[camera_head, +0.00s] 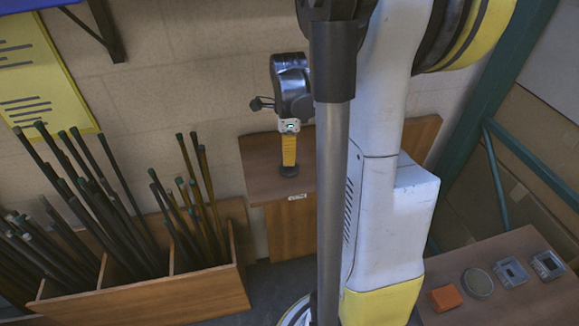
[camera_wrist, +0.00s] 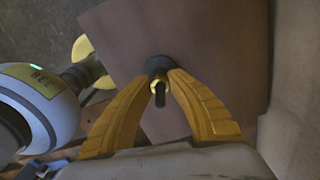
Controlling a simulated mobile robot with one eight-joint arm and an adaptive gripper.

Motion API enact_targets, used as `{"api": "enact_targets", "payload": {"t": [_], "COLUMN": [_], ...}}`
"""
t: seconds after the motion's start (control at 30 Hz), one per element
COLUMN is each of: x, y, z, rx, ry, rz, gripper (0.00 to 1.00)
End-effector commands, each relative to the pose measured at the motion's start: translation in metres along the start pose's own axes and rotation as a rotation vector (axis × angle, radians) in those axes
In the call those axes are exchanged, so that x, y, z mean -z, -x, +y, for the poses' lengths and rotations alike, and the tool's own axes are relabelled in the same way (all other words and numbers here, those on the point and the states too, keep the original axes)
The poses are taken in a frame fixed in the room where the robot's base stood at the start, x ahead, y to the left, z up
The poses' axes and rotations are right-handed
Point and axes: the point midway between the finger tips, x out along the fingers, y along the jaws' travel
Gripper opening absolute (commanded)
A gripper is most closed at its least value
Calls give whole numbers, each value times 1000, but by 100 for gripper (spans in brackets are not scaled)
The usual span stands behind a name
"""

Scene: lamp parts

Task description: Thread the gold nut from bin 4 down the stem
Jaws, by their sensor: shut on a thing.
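The gold nut (camera_wrist: 158,84) is between the tips of my yellow gripper fingers (camera_wrist: 159,80) in the wrist view. My gripper is shut on it. The dark stem (camera_wrist: 160,99) shows at the nut, its end pointing toward the wrist camera, and the nut appears to be around it. The black round base (camera_wrist: 157,64) is just beyond the fingertips. In the head view my gripper (camera_head: 289,164) points straight down over the base (camera_head: 289,171) on a wooden stand. The nut and stem are hidden there by the fingers. I cannot tell how far down the stem the nut sits.
The wooden stand (camera_head: 262,182) is against the wall and has a small label on its front edge. A divided wooden rack (camera_head: 190,290) of dark rods is at the left. A table at the lower right holds an orange block (camera_head: 445,298), a round dish (camera_head: 478,283) and grey square bins (camera_head: 511,272).

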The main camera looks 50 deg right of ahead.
Motion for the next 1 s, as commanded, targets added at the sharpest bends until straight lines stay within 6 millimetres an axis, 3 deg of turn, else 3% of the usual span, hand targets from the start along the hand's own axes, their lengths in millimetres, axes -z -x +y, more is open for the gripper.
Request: {"api": "enact_targets", "payload": {"t": [0.23, 0.27, 0.3, 0.33, 0.7, 0.87, 1.0], "x": [0, 0, 0, 0, 0, 0, 0], "y": [-1, 0, 0, 0, 5, 32, 64], "z": [-2, -2, -2, -2, -1, -1, -1], "rx": [5, 5, 5, 4, 2, 2, 2], "ry": [-327, -335, -331, -330, -327, -327, -327], "rz": [-3, -3, -3, -3, -1, -1, -1], "gripper": [0, 28, 40, 45, 45, 45, 45]}}
